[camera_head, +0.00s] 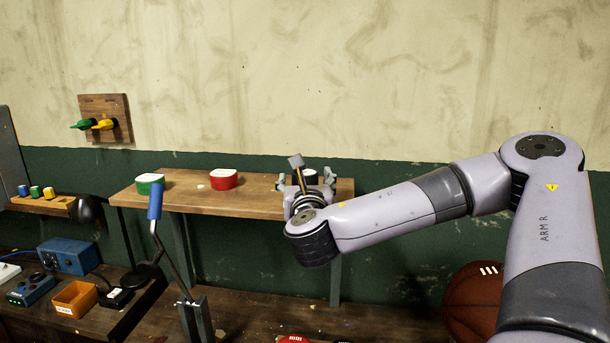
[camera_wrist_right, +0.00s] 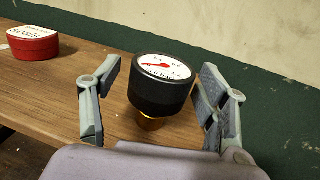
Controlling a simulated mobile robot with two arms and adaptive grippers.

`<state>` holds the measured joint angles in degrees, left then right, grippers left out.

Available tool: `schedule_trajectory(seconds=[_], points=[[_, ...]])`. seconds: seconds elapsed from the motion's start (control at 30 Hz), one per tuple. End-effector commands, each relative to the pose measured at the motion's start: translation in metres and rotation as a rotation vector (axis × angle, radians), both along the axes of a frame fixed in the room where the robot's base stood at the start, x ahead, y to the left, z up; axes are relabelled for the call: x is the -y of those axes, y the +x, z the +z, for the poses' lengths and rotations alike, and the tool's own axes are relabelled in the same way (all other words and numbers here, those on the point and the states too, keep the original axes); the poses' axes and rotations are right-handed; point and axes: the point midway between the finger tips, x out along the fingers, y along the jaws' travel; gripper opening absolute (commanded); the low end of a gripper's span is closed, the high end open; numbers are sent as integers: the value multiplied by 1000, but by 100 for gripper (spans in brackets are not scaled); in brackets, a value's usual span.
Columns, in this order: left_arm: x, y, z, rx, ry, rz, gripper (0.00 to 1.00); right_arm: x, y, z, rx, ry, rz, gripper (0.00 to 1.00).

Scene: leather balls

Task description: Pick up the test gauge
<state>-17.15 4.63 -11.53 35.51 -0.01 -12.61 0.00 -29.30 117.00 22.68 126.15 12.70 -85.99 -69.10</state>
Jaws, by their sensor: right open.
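The test gauge (camera_wrist_right: 160,90) is a black round gauge with a white dial, a red needle and a brass stem below. It stands on the wooden shelf (camera_wrist_right: 60,82). In the right wrist view it sits between the two fingers of my right gripper (camera_wrist_right: 158,100), which is open, with a gap on each side. In the head view the gauge (camera_head: 311,176) is partly hidden behind my right gripper (camera_head: 305,182) at the shelf's right end. My left gripper is not in view.
A red round tin (camera_head: 224,179) and a green one (camera_head: 149,183) stand on the shelf to the left. A blue-handled lever (camera_head: 155,202) rises in front. A basketball (camera_head: 474,300) lies at lower right. An orange bin (camera_head: 75,299) and a blue box (camera_head: 68,256) stand at lower left.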

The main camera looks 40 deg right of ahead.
Motion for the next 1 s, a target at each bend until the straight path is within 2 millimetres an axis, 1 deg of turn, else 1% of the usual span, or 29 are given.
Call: schedule_trajectory(seconds=[0.23, 0.9, 1.0], points=[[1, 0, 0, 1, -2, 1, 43, 1, 1, -1, 1, 1, 1, 68], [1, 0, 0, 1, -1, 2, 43, 1, 1, 0, 1, 1, 0, 24], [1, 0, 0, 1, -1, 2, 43, 1, 1, 0, 1, 0, 1, 19]])
